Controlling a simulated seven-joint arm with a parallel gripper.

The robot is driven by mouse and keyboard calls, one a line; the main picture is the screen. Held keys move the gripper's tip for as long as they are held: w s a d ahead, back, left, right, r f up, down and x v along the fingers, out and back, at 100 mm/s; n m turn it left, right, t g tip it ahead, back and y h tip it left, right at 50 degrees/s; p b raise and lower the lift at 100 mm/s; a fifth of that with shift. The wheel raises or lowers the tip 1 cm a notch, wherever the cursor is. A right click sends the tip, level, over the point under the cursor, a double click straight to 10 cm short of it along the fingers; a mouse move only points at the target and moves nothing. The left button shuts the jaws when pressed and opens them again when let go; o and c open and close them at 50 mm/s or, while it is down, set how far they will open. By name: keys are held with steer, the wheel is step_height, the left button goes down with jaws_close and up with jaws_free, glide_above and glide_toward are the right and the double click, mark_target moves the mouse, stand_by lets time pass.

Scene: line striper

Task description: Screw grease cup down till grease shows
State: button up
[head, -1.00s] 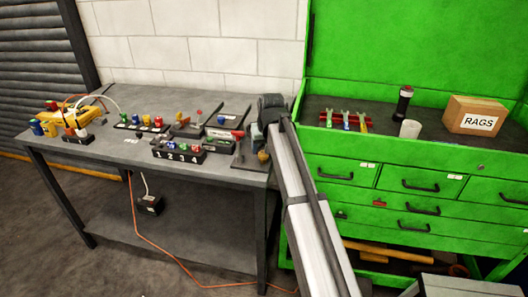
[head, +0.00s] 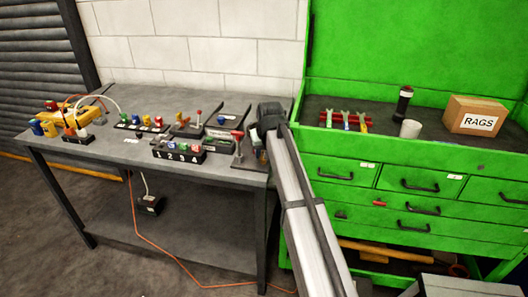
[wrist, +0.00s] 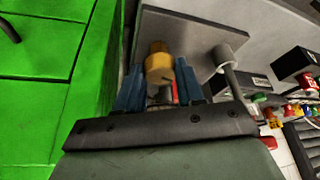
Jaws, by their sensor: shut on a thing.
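The brass-yellow grease cup (wrist: 158,66) shows in the wrist view between the blue fingers of my gripper (wrist: 158,84). It sits against a grey plate (wrist: 190,28) with a post beside it. My gripper is shut on the cup. In the head view my gripper (head: 261,152) is low at the right front corner of the workbench, and its fingers and arm largely hide the cup. I cannot make out any grease.
The workbench (head: 115,158) holds a numbered rack (head: 180,154), several small coloured fittings, and a yellow machine (head: 68,117) at the left. A green tool cabinet (head: 400,190) stands close on the right, with a rags box (head: 474,115) on it.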

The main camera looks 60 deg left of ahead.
steer(key=c, duration=0.4)
steer(key=shift+s+m, duration=0.1)
steer(key=shift+m, duration=0.3)
steer(key=shift+s+a+m+t+h, duration=0.1)
steer(key=shift+m+t+h, duration=0.35)
steer(key=shift+m, duration=0.9)
steer(key=shift+s+a+m+t+h, duration=0.1)
steer(key=shift+m+t+h, duration=0.3)
steer(key=shift+m, duration=0.95)
steer(key=o, duration=1)
steer(key=shift+w, duration=0.1)
steer(key=shift+d+r, duration=0.1)
